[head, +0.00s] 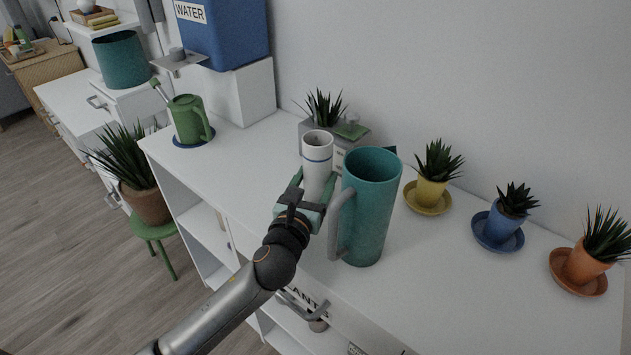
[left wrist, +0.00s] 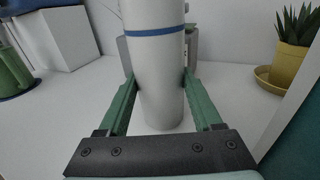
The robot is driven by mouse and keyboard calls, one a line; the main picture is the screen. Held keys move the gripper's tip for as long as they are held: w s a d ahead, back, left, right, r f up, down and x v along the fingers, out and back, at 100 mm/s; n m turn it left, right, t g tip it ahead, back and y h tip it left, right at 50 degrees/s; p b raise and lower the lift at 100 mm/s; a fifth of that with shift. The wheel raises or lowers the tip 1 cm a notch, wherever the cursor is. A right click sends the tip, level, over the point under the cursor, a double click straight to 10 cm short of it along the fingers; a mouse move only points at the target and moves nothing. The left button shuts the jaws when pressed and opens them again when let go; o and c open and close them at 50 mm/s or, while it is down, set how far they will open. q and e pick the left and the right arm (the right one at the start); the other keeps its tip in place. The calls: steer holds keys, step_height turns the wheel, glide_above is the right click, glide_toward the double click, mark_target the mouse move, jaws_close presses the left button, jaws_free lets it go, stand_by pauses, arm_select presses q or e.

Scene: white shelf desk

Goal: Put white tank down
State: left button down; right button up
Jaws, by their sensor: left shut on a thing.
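The white tank (head: 317,165) is a tall white cylinder with a blue band near its top. My left gripper (head: 314,192) is shut on it, over the white shelf desk (head: 262,157). In the left wrist view the tank (left wrist: 158,70) stands upright between the two green fingers (left wrist: 158,88). Its lower end shows close to the desk top; I cannot tell whether it touches. My right gripper is not in view.
A large teal pitcher (head: 373,205) stands just right of my left gripper. A grey box (head: 340,153) with a plant is behind the tank. Yellow (head: 431,192), blue (head: 503,224) and orange (head: 584,262) potted plants stand to the right. A green watering can (head: 188,120) stands left.

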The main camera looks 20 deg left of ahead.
arm_select(q)
steer(key=shift+r, duration=0.1)
steer(key=shift+c, duration=0.2)
jaws_free()
steer(key=shift+f, duration=0.2)
steer(key=shift+r, duration=0.15)
steer(key=s, duration=1)
steer(key=shift+s+d+r+p, duration=0.1)
steer(key=shift+s+d+p, duration=0.15)
steer(key=shift+s+p, duration=0.15)
steer(key=shift+s, duration=0.6)
steer(key=shift+s, duration=0.1)
